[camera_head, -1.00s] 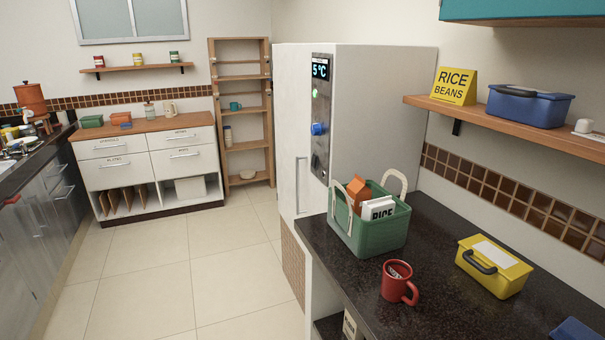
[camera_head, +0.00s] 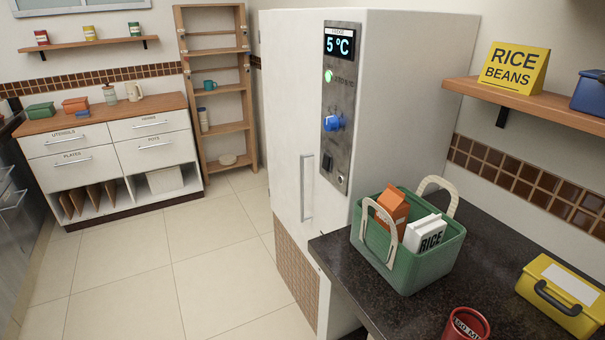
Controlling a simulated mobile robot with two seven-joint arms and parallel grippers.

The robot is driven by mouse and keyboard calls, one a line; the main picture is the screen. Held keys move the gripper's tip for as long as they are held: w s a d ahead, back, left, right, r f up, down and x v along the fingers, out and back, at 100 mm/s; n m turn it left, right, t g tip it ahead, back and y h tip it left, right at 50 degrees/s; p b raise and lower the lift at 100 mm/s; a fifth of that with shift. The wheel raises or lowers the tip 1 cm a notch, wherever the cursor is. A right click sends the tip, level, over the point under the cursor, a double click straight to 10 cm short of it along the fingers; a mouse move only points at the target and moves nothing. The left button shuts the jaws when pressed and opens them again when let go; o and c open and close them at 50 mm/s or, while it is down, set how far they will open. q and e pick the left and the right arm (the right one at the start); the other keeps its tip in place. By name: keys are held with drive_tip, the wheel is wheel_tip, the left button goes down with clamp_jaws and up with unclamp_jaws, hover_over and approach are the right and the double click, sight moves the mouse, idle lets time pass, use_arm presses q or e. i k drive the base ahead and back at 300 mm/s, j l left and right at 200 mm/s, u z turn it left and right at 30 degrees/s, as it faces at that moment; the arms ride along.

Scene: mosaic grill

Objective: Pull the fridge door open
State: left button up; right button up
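The tall white fridge (camera_head: 410,100) stands right of the middle in the head view. Its front door (camera_head: 288,130) faces left and looks shut. A long vertical silver handle (camera_head: 306,188) is on the door, near its right edge. A grey control panel (camera_head: 342,110) on the fridge shows 5 °C, a green light, a blue knob and a dark switch. Neither of my grippers shows in the view.
A dark counter (camera_head: 345,262) right of the fridge holds a green basket (camera_head: 425,268) of packages, a red mug (camera_head: 466,325) and a yellow box (camera_head: 562,300). A shelf (camera_head: 560,108) hangs above. The tiled floor (camera_head: 140,270) left of the fridge is clear.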

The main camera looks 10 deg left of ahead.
sight(290, 40)
drive_tip(key=i+j+z, duration=0.1)
drive_tip(key=i+j, duration=0.2)
drive_tip(key=i+j+z, duration=0.15)
drive_tip(key=i+j, duration=0.2)
drive_tip(key=j, duration=0.2)
